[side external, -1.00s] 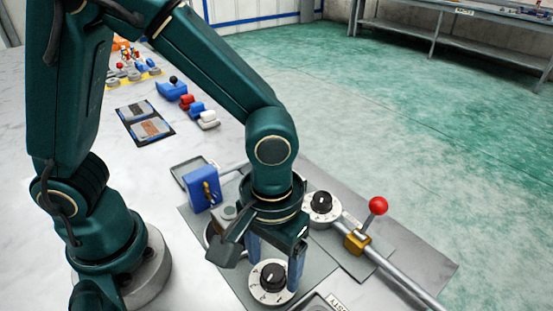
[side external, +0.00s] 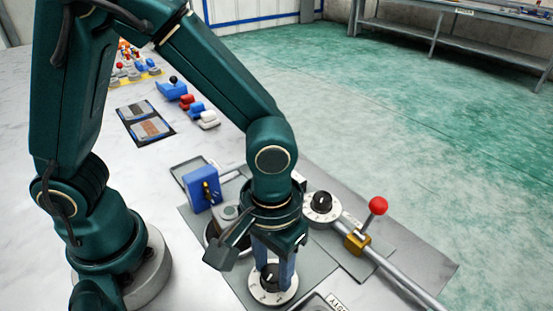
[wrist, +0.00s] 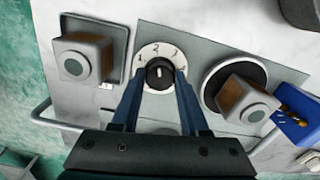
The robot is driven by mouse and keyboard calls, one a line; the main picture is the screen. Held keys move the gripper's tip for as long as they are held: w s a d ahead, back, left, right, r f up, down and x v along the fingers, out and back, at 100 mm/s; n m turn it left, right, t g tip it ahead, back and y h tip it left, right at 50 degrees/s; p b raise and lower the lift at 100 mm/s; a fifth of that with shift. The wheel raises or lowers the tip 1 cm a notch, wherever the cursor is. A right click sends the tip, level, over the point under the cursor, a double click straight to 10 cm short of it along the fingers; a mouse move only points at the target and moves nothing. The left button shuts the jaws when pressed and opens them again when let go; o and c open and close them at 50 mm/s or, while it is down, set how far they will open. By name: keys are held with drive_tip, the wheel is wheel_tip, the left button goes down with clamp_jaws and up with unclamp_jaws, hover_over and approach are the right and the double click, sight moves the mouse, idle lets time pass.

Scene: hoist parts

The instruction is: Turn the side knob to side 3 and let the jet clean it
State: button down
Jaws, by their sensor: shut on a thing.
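A black knob (wrist: 160,74) sits on a white dial (wrist: 149,51) marked 1 to 4. Its white line runs roughly up the picture, near 2; I cannot tell the exact setting. In the side view, the knob (side external: 269,275) and its dial (side external: 260,294) are at the front of the grey panel. My gripper (side external: 276,281) points down, with its blue fingers shut on the knob. In the wrist view, a grey-and-brown block (wrist: 245,98) stands on a round black disc (wrist: 213,83) right of the dial. A blue unit with a yellow nozzle (side external: 201,189) stands behind my gripper.
A second dial knob (side external: 322,203) and a red-ball lever (side external: 377,206) on a rail lie to the right. Another similar block (wrist: 83,58) sits in a tray (wrist: 122,48) left of the dial. Blue, red and white parts (side external: 195,108) stand farther back on the table.

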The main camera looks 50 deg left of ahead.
sight(273, 272)
drive_tip(key=m, duration=0.3)
drive_tip(key=shift+m, duration=0.3)
drive_tip(key=shift+r+m, duration=0.1)
drive_tip(key=shift+m, duration=1.9)
drive_tip(key=shift+w+m, duration=0.1)
drive_tip(key=shift+m, duration=0.2)
drive_tip(key=shift+c, duration=2)
unclamp_jaws()
drive_tip(key=shift+r, duration=2.55)
